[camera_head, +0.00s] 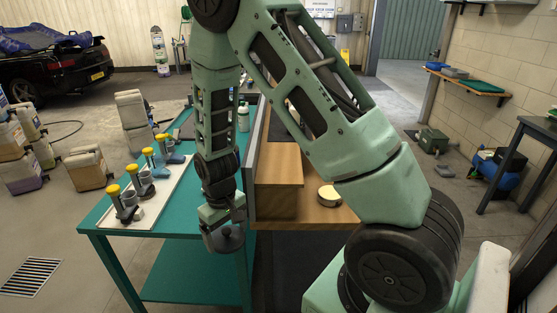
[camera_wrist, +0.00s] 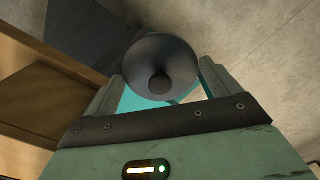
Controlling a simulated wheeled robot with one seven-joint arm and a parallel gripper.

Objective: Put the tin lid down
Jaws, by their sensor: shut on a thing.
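The tin lid (camera_head: 229,241) is a dark grey disc with a small knob, and it hangs from my gripper (camera_head: 222,229). In the wrist view the lid (camera_wrist: 162,62) sits between the two fingers of my gripper (camera_wrist: 160,88), with its knobbed face towards the camera. My gripper is shut on it. In the head view the lid shows at the front edge of the teal table (camera_head: 173,224), near its right corner; its height above the surface is hard to tell. A round tin with a pale top (camera_head: 328,196) stands on the wooden surface (camera_head: 305,215) to the right.
A white tray (camera_head: 150,212) with several yellow-capped bottles and grey cups lies on the left of the table. A dark upright panel (camera_head: 254,165) divides the teal table from a wooden box (camera_head: 278,190). Bare teal surface shows between tray and gripper. Jugs (camera_head: 87,168) stand on the floor.

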